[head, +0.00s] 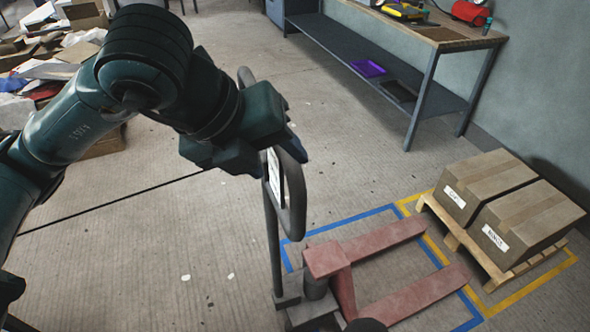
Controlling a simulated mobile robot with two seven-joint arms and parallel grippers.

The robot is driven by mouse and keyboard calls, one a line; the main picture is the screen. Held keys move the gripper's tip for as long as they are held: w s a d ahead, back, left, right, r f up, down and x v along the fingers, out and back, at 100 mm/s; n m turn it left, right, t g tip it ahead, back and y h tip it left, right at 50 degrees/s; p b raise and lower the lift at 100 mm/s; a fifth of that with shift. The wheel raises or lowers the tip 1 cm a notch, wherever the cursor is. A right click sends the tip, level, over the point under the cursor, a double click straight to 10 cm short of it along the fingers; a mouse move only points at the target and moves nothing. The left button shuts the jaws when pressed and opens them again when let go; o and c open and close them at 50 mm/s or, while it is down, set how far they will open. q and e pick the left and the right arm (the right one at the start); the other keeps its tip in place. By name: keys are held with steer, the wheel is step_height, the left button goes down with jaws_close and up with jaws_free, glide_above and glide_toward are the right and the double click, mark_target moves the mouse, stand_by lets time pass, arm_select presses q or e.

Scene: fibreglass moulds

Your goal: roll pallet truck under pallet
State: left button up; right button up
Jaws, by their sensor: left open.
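The pallet truck stands on the floor at lower centre, with two dull red forks (405,295), a grey base and a tall dark loop handle (292,205). Its forks point right, towards the wooden pallet (453,228). The fork tips lie close to the pallet's near side and appear outside it; the exact gap is hard to tell. The pallet carries two brown cartons (520,215) with white labels. My left gripper (255,150) is open at the upper part of the handle and overlaps it in view; I cannot tell whether they touch. My right gripper is not in view.
Blue tape (342,220) outlines the floor around the forks, and yellow tape (533,288) surrounds the pallet. A workbench (400,85) stands along the back wall. A pile of cardboard and scrap (60,60) lies at upper left. The middle floor is clear.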

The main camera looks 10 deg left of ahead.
mark_target(300, 180)
arm_select(q)
steer(key=x, duration=0.8)
steer(key=shift+w+d+f+p, duration=0.1)
steer(key=shift+d+f+p, duration=0.05)
steer(key=shift+f+p, duration=0.2)
steer(key=shift+c, duration=0.3)
steer(key=shift+r, duration=0.1)
jaws_close()
stand_by(0.5)
